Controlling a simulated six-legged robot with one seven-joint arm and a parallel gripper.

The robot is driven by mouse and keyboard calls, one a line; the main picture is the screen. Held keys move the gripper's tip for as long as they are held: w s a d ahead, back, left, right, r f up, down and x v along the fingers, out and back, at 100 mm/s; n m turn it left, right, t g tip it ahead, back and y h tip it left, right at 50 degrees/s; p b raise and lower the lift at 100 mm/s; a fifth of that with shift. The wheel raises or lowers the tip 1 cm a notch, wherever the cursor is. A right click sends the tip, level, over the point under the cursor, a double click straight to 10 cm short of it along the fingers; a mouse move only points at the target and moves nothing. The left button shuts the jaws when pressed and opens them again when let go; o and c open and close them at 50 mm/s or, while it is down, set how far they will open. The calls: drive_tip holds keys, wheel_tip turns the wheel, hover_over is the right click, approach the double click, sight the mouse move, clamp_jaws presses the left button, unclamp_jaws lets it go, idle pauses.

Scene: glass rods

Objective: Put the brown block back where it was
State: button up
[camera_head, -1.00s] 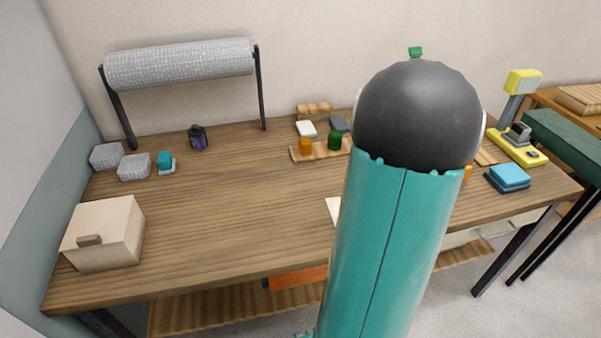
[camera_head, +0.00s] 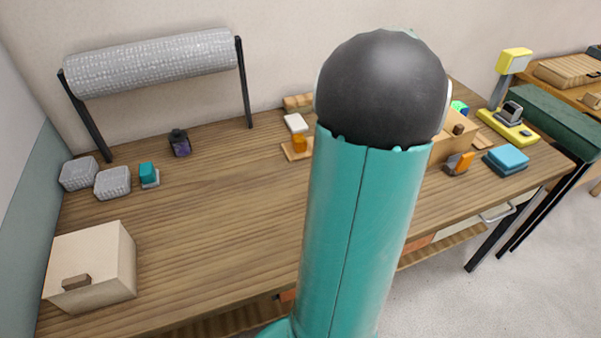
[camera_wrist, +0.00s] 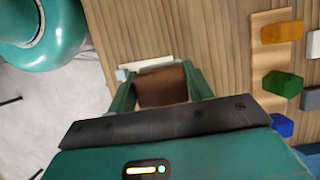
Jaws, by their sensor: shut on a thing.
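In the wrist view my gripper (camera_wrist: 160,82) is shut on a brown block (camera_wrist: 163,90), one green finger on each side of it. The block is over the wooden table; I cannot tell whether it touches the top. A flat whitish piece (camera_wrist: 147,64) lies just beyond the block, partly hidden by it. In the head view my own arm hides the gripper and the block.
A wooden strip (camera_wrist: 258,60) with orange (camera_wrist: 282,31), green (camera_wrist: 283,84) and blue (camera_wrist: 283,125) blocks lies right of my gripper. A cream box (camera_head: 97,262) stands at the table's left front. The table's (camera_head: 210,225) middle left is clear.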

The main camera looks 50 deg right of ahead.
drive_tip(key=w+f, duration=0.3)
drive_tip(key=w, duration=0.1)
drive_tip(key=w+d+f, duration=0.1)
drive_tip(key=w+f, duration=0.2)
drive_tip(key=w, duration=0.2)
drive_tip(key=w+d+f, duration=0.1)
drive_tip(key=w+f, duration=0.2)
drive_tip(key=w, duration=0.1)
drive_tip(key=shift+w+f, duration=0.15)
drive_tip(key=shift+w, duration=0.05)
drive_tip(key=shift+w+f, duration=0.15)
drive_tip(key=shift+f, duration=0.8)
drive_tip(key=shift+w+f, duration=0.15)
drive_tip(key=shift+f, duration=0.75)
drive_tip(key=o, duration=1.1)
drive_tip(key=shift+f, duration=0.15)
